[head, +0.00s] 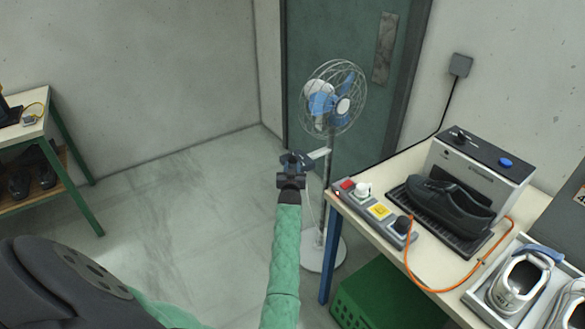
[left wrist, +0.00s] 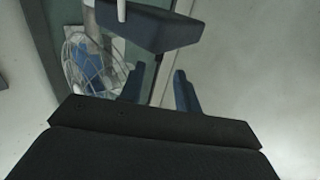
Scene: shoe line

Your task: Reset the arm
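My left arm, in a green quilted sleeve, reaches up the middle of the head view. Its left gripper (head: 298,162) is raised in front of the standing fan, at the left of the fan's pole. In the left wrist view the two dark blue fingers of this gripper (left wrist: 160,88) stand apart with nothing between them. I cannot tell from the head view how far the gripper is from the fan. My right gripper is not in view.
The fan (head: 334,97) stands before a dark green door (head: 385,110). At right, a workbench (head: 345,205) holds a black shoe (head: 450,205), a grey machine (head: 478,165), a switch box (head: 378,210) and a tray of white shoes (head: 520,285). A green crate (head: 385,300) sits below. Floor at left is clear.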

